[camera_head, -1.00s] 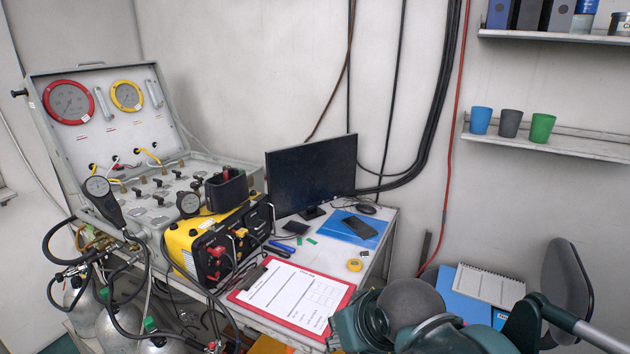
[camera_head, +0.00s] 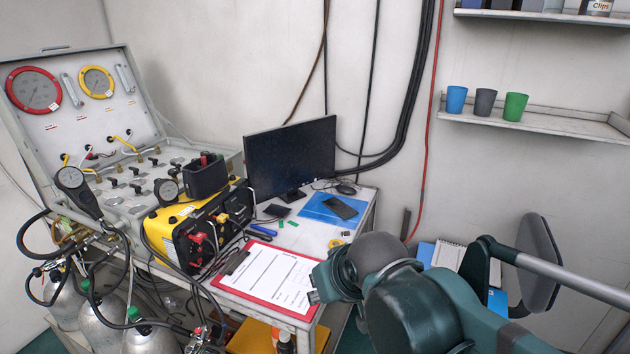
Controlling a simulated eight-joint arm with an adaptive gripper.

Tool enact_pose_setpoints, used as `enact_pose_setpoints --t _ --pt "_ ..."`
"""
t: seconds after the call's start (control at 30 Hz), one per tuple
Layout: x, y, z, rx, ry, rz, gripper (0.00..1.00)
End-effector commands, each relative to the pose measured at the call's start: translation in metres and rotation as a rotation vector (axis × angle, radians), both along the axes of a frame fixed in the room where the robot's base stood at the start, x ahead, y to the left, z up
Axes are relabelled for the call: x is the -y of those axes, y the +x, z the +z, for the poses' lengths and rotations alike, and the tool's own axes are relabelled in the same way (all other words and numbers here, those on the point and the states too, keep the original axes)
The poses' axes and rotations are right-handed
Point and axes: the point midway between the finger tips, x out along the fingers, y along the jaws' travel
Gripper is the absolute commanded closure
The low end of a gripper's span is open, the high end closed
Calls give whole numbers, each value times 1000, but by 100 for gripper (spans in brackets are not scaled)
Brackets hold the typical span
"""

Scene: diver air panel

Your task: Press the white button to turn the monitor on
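The monitor (camera_head: 290,157) stands on the far part of the white desk, behind the yellow and black unit. Its screen is dark. I cannot make out a white button on it or near it. My teal and grey arm fills the lower right, with its nearest part beside the right edge of the red clipboard in the picture. The fingers of my gripper do not show.
The yellow unit (camera_head: 185,211), red clipboard (camera_head: 232,292), blue folder (camera_head: 318,209), phone (camera_head: 341,207) and mouse (camera_head: 346,189) are on the desk. A gauge panel (camera_head: 75,130) and gas cylinders (camera_head: 97,318) stand left. A shelf with cups (camera_head: 485,102) hangs right.

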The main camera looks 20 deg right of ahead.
Motion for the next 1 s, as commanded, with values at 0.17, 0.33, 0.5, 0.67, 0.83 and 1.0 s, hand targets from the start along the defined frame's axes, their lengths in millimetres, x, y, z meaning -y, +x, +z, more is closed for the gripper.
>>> enact_pose_setpoints --t 0.17,0.33,0.5,0.67,0.83,1.0 --pt "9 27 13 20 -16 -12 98" --pt "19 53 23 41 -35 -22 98" --pt "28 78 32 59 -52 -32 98" --pt "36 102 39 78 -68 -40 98" --pt "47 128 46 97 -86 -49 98" --pt "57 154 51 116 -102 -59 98"
